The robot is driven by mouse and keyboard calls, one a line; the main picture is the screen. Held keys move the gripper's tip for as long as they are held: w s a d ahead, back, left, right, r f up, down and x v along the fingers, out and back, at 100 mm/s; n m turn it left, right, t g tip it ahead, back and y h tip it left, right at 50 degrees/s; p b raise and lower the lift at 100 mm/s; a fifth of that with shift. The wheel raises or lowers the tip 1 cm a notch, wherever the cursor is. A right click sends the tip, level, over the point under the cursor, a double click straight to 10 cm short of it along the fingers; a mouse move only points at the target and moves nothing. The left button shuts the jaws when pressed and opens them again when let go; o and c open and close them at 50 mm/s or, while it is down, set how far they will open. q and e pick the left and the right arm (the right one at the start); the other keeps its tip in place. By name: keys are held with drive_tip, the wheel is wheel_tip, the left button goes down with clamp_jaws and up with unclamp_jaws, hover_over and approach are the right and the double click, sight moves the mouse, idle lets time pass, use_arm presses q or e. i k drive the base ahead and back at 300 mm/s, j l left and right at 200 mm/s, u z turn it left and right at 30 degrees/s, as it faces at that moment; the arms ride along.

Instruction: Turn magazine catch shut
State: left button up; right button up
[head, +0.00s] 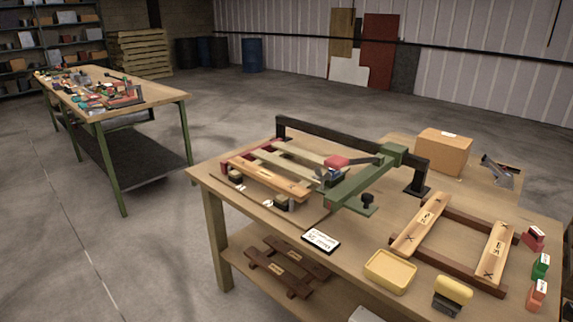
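Neither of my grippers shows in the head view. On the near workbench (222,187) stands a fixture with a long black bar (330,140) across the back and a green arm (362,182) running toward the front. A black knob (368,199) sits on a green plate at the arm's front end. A small red-topped dark block (330,171) sits left of the green arm. A slatted wooden frame (272,180) with dark red ends lies left of it. I cannot tell which part is the magazine catch, or whether it is open or shut.
A second wooden frame (421,222) lies at the right. A yellow tray (390,271), a yellow-topped block (453,291), several red and green blocks (540,266), a white-labelled card (321,241) and a cardboard box (443,152) are around it. Another cluttered bench (160,94) stands behind left.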

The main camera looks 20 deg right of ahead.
sight(328, 175)
drive_tip(key=i+l, duration=0.1)
drive_tip(key=i, duration=0.4)
drive_tip(key=z, duration=1.6)
